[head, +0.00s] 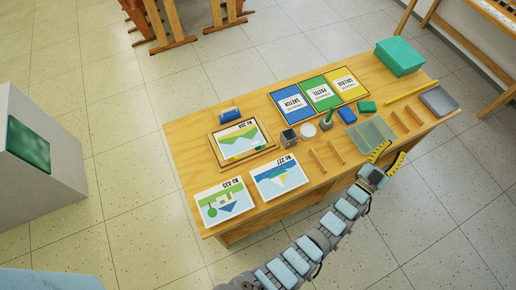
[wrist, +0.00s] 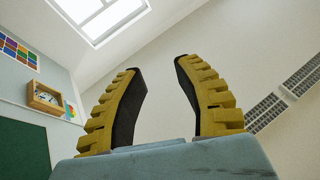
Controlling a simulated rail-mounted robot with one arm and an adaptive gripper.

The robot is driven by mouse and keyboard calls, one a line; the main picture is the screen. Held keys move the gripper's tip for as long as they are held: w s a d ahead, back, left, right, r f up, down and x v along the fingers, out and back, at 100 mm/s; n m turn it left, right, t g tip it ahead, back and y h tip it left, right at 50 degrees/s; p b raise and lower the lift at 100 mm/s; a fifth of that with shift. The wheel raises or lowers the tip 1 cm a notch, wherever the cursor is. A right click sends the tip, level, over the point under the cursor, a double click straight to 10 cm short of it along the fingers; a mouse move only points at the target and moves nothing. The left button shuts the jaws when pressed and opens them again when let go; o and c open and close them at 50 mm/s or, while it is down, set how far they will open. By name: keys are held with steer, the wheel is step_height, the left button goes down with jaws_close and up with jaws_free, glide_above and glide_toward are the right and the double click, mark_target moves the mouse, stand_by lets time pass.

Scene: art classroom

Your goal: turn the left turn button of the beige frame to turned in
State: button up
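The beige frame (head: 214,149) lies flat on the wooden table, left of the table's middle in the head view. My gripper (head: 392,157) is over the table's front right edge, far to the right of the frame. It is open and empty. In the wrist view its two yellow fingers (wrist: 163,95) stand apart with nothing between them; the frame is not in that view.
Two picture cards (head: 220,203) lie in front of the frame. A blue block (head: 230,114) is behind it, and a dark cube (head: 289,138) to its right. Wooden dividers (head: 326,157) and a green mat (head: 371,136) lie between frame and gripper. A teal box (head: 399,57) stands far right.

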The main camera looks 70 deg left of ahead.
steer(key=w+a+f+g+h+b, duration=0.1)
steer(key=w+a+f+g+b, duration=0.15)
steer(key=w+a+f, duration=0.35)
steer(key=w+a+f+g+b, duration=0.1)
steer(key=w+a+f+g, duration=0.25)
steer(key=a, duration=0.35)
steer(key=s+a+f+m+g+h+b, duration=0.25)
steer(key=a+f+g, duration=0.35)
steer(key=a, duration=0.6)
steer(key=m+g+h+b, duration=0.1)
steer(key=g+h+b, duration=0.55)
steer(key=g, duration=0.25)
glide_above(258, 147)
steer(key=shift+y, duration=0.3)
steer(key=shift+a+f+b, duration=0.15)
steer(key=shift+f+b, duration=0.95)
steer(key=shift+f, duration=7.55)
